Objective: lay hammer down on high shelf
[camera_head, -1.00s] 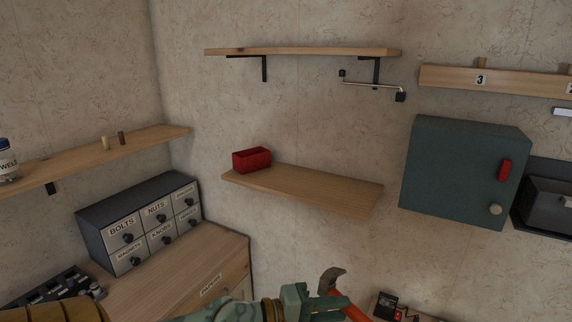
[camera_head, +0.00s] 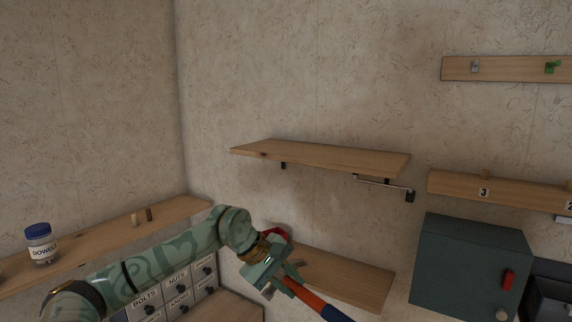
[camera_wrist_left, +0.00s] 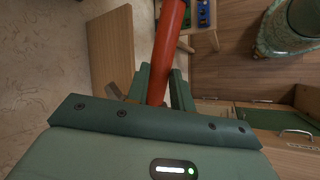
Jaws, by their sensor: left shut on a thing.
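The high shelf (camera_head: 325,157) is a bare wooden board on the wall, with its top visible and empty. My left gripper (camera_head: 284,277) is below it, in front of the lower shelf (camera_head: 345,276). It is shut on the hammer (camera_head: 308,296), around the orange-red handle near the head. The dark blue handle end points down and right; the head is partly hidden by the fingers. In the left wrist view the orange-red handle (camera_wrist_left: 168,45) runs up between the fingers (camera_wrist_left: 160,86). My right gripper is out of view.
A metal rod (camera_head: 384,183) hangs under the high shelf's right end. A dark green cabinet (camera_head: 465,268) is to the right. A jar (camera_head: 40,244) stands on the left shelf.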

